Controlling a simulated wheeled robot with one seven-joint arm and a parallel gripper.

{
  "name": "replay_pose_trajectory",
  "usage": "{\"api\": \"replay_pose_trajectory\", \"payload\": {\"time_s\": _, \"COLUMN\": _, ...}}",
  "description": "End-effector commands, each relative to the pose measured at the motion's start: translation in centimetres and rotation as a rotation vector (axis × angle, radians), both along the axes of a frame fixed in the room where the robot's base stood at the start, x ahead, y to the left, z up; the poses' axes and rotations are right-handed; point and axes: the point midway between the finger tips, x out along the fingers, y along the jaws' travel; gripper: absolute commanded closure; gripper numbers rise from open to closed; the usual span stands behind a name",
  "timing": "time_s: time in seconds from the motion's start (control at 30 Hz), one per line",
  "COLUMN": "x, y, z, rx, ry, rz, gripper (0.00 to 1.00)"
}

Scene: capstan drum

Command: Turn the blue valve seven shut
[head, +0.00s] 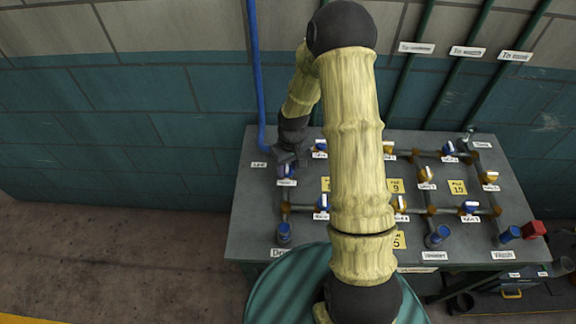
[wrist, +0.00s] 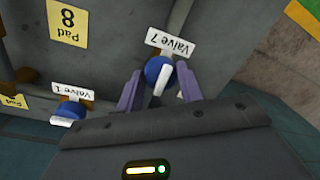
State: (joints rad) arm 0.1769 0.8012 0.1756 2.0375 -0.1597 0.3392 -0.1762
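Valve seven is a round blue knob (wrist: 154,68) with a white bar across it, beside an upside-down label reading "Valve 7" (wrist: 172,41) in the wrist view. The bar lies slightly slanted, nearly in line with my fingers. My gripper (wrist: 158,88) is open, with one purple finger on each side of the knob. A narrow gap shows at the right finger; I cannot tell whether the left one touches. In the head view my gripper (head: 287,157) is over the blue valve (head: 287,171) at the panel's left side, partly hiding it.
Another blue valve, labelled "Valve 1" (wrist: 69,109), is left of my gripper in the wrist view. The grey panel table (head: 256,215) carries pipes, several blue and orange valves and yellow pad signs. A blue pipe (head: 257,80) rises behind its left edge. My arm hides the panel's middle.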

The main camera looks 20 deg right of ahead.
Motion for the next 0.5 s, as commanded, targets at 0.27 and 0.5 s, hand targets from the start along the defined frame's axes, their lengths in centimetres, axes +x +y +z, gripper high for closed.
{"api": "replay_pose_trajectory", "payload": {"time_s": 0.27, "x": 0.0, "y": 0.02, "z": 0.02, "rx": 0.0, "ry": 0.0, "rz": -0.008, "gripper": 0.86}}
{"api": "replay_pose_trajectory", "payload": {"time_s": 0.5, "x": -0.02, "y": 0.02, "z": -0.01, "rx": 0.0, "ry": 0.0, "rz": -0.069, "gripper": 0.86}}
